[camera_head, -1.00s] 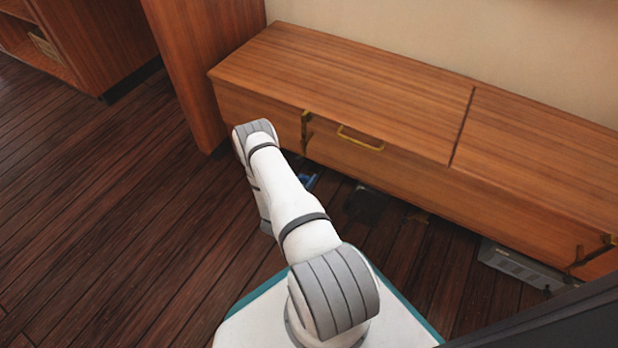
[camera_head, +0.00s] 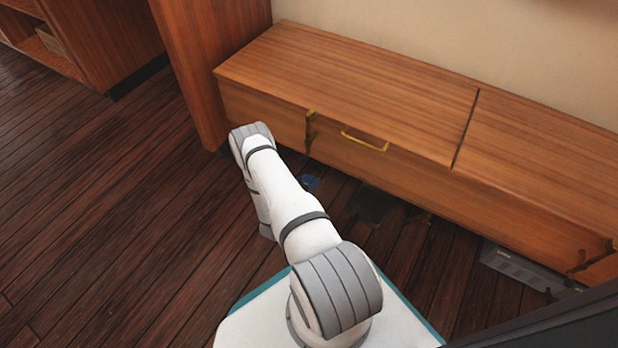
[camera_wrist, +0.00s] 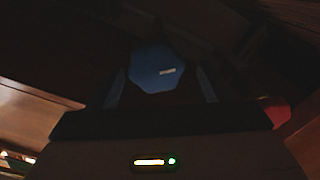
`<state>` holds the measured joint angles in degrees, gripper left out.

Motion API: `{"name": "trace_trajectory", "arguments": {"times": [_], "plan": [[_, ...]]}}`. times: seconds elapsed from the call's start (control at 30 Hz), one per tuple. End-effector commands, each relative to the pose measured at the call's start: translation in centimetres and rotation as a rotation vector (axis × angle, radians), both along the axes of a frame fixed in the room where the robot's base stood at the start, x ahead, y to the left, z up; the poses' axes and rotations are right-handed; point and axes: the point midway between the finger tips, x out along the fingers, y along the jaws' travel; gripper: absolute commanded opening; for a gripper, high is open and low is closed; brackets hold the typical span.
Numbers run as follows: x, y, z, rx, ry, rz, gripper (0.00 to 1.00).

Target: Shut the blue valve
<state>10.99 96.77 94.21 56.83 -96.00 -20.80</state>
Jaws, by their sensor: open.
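The blue valve (camera_wrist: 154,68) shows in the dark wrist view as a blue, many-sided shape with a small pale mark, at the upper middle. My gripper (camera_wrist: 160,84) is open, with one finger at each side of the blue shape in the picture. I cannot tell whether the fingers touch it. In the head view, a small blue patch (camera_head: 310,183) shows low under the front of the wooden bench, right of my arm. My arm reaches down there and hides my gripper in that view. The valve's handle position is too dark to read.
A long wooden bench (camera_head: 350,85) with a yellow handle (camera_head: 364,140) overhangs the low space. A wooden post (camera_head: 205,65) stands at its left end. A grey box (camera_head: 525,268) lies under the bench at right. The plank floor (camera_head: 100,200) at left is clear.

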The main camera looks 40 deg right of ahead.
Motion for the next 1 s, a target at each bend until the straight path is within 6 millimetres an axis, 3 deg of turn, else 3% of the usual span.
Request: {"name": "trace_trajectory", "arguments": {"times": [0.2, 0.4, 0.73, 1.0], "plan": [[-1.2, 3.6, 0.2, 0.0, 0.003, 0.006, 0.73], [-1.8, 5.1, 0.1, 0.001, 0.0, 0.004, 0.73], [-1.9, 5.1, 0.0, -0.002, 0.005, 0.002, 0.72], [-1.5, 3.1, -0.1, -0.054, 0.129, -0.004, 0.72]]}}
